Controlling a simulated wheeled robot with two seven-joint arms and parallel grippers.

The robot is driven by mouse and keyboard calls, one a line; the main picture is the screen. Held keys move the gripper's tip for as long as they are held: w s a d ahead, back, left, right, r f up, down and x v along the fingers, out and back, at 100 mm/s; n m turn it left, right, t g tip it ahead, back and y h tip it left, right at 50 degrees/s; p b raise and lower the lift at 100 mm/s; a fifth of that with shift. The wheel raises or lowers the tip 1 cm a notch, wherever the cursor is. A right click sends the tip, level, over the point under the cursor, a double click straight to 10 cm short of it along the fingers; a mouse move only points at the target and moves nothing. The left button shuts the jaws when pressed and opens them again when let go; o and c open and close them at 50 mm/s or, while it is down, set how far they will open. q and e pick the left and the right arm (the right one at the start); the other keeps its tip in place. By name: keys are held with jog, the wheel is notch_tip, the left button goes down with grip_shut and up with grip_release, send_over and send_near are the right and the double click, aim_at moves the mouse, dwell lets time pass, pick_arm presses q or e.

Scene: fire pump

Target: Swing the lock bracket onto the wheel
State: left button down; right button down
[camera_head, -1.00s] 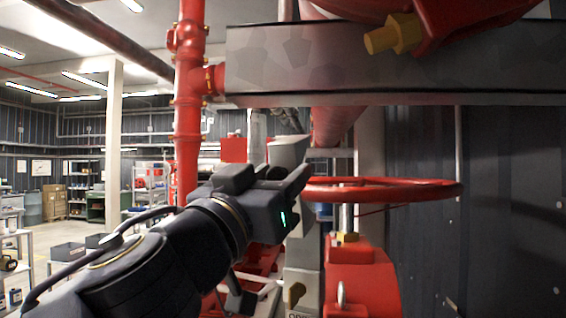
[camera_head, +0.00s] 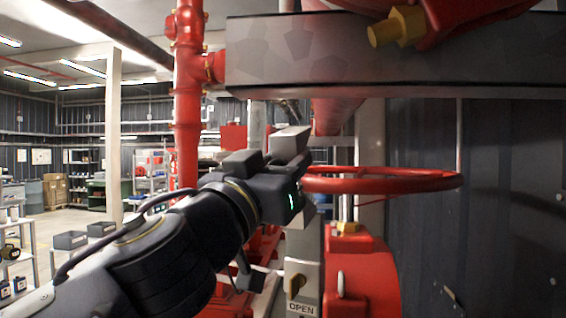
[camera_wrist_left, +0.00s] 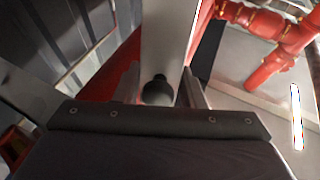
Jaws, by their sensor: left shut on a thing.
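The red wheel (camera_head: 395,181) lies flat at the middle right of the head view. The grey lock bracket (camera_head: 289,142) shows just beyond my left gripper (camera_head: 298,168), at the wheel's left side. In the left wrist view the bracket (camera_wrist_left: 166,40) is a light grey bar, with a black knob (camera_wrist_left: 158,89) between my fingers. My left gripper is shut on the bracket, apparently at this knob. The gripper hides the wheel's left edge, so I cannot tell whether the bracket touches the wheel. My right gripper is not in view.
A grey post with a yellow knob and an OPEN label (camera_head: 302,308) stands below the gripper. A red housing (camera_head: 362,280) sits under the wheel. A wide grey beam (camera_head: 400,55) crosses above, and a red vertical pipe (camera_head: 188,100) stands left. A dark wall (camera_head: 490,200) is at right.

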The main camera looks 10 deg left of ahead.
aim_at(282, 148)
pick_arm(q)
jog(key=shift+w+d+r+g+y+p, duration=0.15)
jog(key=shift+w+r+g+y+p, duration=0.35)
jog(key=shift+p, duration=1.45)
jog(key=shift+w+d+r+g+y+p, duration=0.2)
jog(key=shift+w+r+g+p, duration=0.4)
jog(key=shift+p, duration=1.3)
jog(key=shift+n, duration=0.3)
jog(key=shift+w+d+r+g+b, duration=0.15)
jog(key=shift+w+g+b, duration=0.1)
jog(key=shift+g+b, duration=0.25)
jog(key=shift+w+d+g, duration=0.1)
jog(key=shift+w+g, duration=0.05)
jog(key=shift+g, duration=0.15)
